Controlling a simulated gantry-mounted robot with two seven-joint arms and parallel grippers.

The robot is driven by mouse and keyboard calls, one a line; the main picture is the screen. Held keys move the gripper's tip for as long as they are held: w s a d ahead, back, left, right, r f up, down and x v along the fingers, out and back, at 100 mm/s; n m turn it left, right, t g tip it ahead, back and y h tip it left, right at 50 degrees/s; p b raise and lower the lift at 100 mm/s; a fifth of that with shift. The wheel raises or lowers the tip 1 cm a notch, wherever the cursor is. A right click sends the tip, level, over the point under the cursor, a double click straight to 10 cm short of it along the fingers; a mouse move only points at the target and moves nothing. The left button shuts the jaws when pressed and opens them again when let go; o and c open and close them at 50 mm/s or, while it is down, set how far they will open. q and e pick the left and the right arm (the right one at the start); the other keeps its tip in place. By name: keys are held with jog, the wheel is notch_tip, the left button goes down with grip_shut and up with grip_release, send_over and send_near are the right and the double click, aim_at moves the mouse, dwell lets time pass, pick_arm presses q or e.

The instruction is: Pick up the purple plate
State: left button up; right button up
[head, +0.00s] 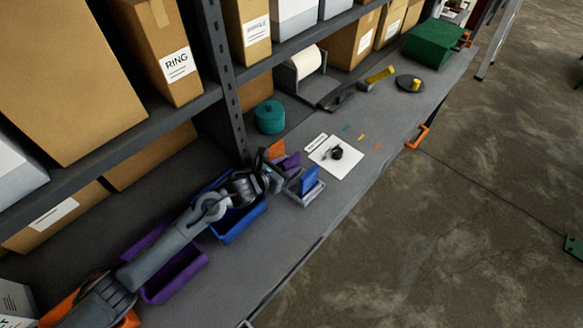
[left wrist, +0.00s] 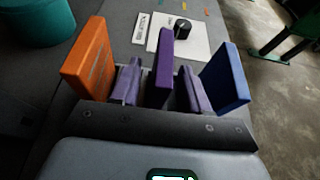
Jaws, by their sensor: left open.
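The purple plate (head: 291,161) stands on edge between an orange plate (head: 276,150) and a blue plate (head: 310,180) on the bench. In the left wrist view the purple plate (left wrist: 165,62) rises between the two fingers of my left gripper (left wrist: 159,72). The fingers are open, one on each side of it, with gaps showing. The orange plate (left wrist: 90,62) is outside the left finger and the blue plate (left wrist: 226,80) outside the right one. A grey holder (head: 305,195) shows by the blue plate; the plates' lower edges are hidden. My right gripper is not in view.
A white sheet with a black knob (head: 336,153) lies just beyond the plates. A teal pot (head: 269,116) stands near the shelf post (head: 228,85). Blue (head: 240,226) and purple (head: 178,285) bins sit under my left arm. Boxes fill the shelf above.

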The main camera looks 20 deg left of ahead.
pick_arm(q)
jog(key=shift+x, duration=1.25)
grip_shut()
